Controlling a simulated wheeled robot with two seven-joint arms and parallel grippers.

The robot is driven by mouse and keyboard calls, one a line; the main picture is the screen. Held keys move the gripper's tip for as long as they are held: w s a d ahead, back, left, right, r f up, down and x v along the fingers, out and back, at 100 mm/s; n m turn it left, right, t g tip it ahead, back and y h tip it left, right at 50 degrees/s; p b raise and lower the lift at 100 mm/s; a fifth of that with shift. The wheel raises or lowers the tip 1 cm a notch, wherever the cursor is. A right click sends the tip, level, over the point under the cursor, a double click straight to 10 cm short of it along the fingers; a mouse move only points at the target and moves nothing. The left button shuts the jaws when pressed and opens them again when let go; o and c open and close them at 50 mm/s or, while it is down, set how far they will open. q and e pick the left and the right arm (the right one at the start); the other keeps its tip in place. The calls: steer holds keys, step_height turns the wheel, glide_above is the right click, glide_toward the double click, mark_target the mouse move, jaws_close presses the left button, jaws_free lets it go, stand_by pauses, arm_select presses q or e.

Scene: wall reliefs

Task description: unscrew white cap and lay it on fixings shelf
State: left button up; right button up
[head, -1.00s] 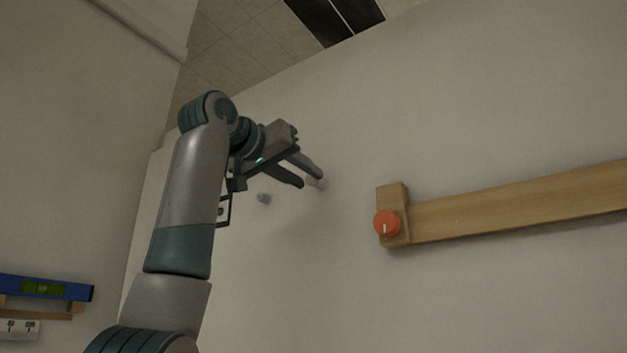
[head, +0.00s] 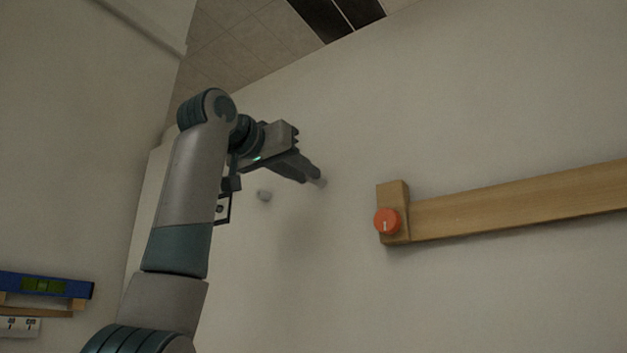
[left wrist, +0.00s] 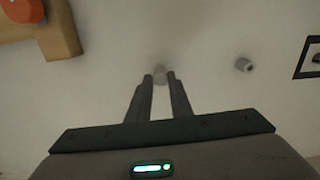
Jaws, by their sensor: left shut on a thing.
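My left gripper (head: 318,177) is at the pale wall, its fingers shut on a small white cap (head: 321,183). In the left wrist view the cap (left wrist: 160,74) shows between the two fingertips (left wrist: 159,76), against the wall; the fingers hide part of it. I cannot tell whether it has turned or come loose. A wooden ledge (head: 55,313) with a blue spirit level (head: 45,286) is at the lower left; I cannot tell whether it is the fixings shelf. My right gripper is not in view.
A wooden rail (head: 510,203) with an orange knob (head: 387,222) is to the right. A white label (head: 20,326) is under the ledge.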

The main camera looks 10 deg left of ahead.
arm_select(q)
steer(key=n, duration=0.4)
steer(key=shift+b, duration=0.35)
steer(key=n, duration=0.5)
steer(key=shift+s+b, duration=0.1)
steer(key=shift+b, duration=0.3)
steer(key=shift+n, duration=0.3)
steer(key=n, duration=0.5)
steer(key=shift+b, duration=0.3)
